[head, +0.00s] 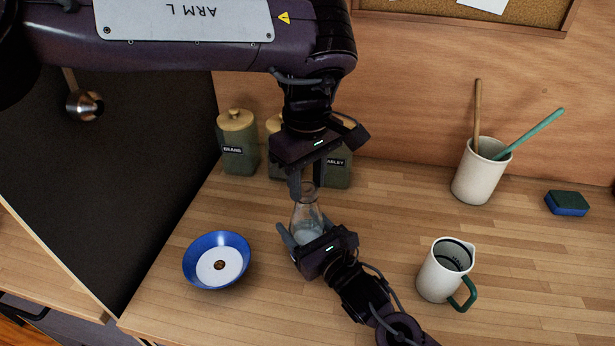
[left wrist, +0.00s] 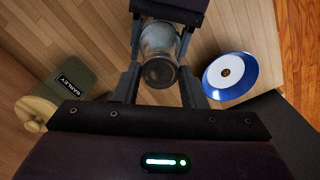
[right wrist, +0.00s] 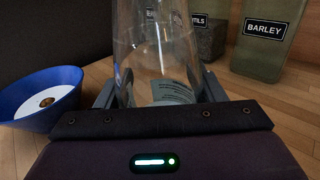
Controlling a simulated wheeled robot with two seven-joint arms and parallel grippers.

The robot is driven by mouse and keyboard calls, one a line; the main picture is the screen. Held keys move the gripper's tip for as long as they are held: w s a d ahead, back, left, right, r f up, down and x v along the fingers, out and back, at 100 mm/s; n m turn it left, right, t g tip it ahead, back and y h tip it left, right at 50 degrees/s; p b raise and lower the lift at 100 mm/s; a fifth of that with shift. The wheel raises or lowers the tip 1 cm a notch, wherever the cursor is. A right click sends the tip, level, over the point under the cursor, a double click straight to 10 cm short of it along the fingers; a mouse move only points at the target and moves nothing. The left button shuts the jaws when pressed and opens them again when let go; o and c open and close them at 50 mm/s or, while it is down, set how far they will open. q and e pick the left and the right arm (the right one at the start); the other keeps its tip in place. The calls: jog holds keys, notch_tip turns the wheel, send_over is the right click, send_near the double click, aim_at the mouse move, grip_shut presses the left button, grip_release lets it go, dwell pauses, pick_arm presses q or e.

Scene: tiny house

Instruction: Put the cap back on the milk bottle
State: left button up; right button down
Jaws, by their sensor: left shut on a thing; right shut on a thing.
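The clear glass milk bottle (head: 307,222) stands upright on the wooden counter. My right gripper (head: 303,238) is shut on its body; the glass fills the space between the fingers in the right wrist view (right wrist: 158,60). My left gripper (head: 306,190) points straight down at the bottle's top, fingers on either side of the mouth. In the left wrist view a round greyish disc, seemingly the cap (left wrist: 160,72), lies between the left fingers, in line with the bottle. Whether it sits on the rim or just above it, I cannot tell.
A blue bowl (head: 238,242) with a white inside and a small brown thing stands left. Green canisters (head: 238,155) stand behind. A white jug (head: 437,278), a utensil pot (head: 475,180) and a sponge (head: 567,203) are right. The counter between bottle and pot is clear.

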pick_arm(q)
jog(key=m, duration=0.5)
jog(key=shift+w+a, duration=0.1)
jog(key=m, duration=0.3)
jog(key=shift+m, duration=0.4)
jog(key=o, duration=0.9)
jog(key=shift+r, duration=2.25)
jog(key=shift+c, duration=0.2)
